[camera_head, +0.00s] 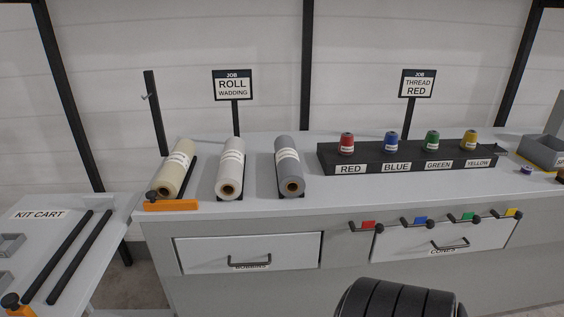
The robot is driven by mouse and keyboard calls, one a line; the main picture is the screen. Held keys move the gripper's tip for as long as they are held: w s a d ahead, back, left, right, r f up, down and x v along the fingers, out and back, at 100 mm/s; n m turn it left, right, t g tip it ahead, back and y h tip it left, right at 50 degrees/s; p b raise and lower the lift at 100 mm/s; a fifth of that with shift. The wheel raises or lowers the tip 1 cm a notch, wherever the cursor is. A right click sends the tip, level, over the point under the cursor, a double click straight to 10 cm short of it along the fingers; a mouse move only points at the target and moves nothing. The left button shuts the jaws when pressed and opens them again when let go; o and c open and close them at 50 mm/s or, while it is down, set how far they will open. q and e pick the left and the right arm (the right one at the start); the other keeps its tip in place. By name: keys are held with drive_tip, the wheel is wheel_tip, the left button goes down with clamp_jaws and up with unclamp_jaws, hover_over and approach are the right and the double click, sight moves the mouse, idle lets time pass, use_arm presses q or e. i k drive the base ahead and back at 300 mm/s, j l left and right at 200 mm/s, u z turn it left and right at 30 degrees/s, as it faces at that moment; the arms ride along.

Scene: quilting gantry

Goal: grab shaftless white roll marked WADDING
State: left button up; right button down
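A white roll (230,169) lies on the counter between a cream roll (173,170) and a grey roll (288,168). Its near end shows a brown core with no shaft sticking out. A label band runs round it, but its print is too small to read. It rests on a dark support, mostly hidden beneath it. A sign (232,86) behind it reads "JOB ROLL WADDING". Neither of my grippers can be made out; only a dark rounded part of mine shows at the bottom edge, right of centre.
An orange piece (171,205) with a dark knob sits before the cream roll. A black rack (371,156) at right holds coloured thread cones. Drawers with handles front the counter (260,208). The kit cart (82,212) at left carries two dark bars.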

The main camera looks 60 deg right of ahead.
sight(229, 179)
drive_tip(key=z, duration=1.55)
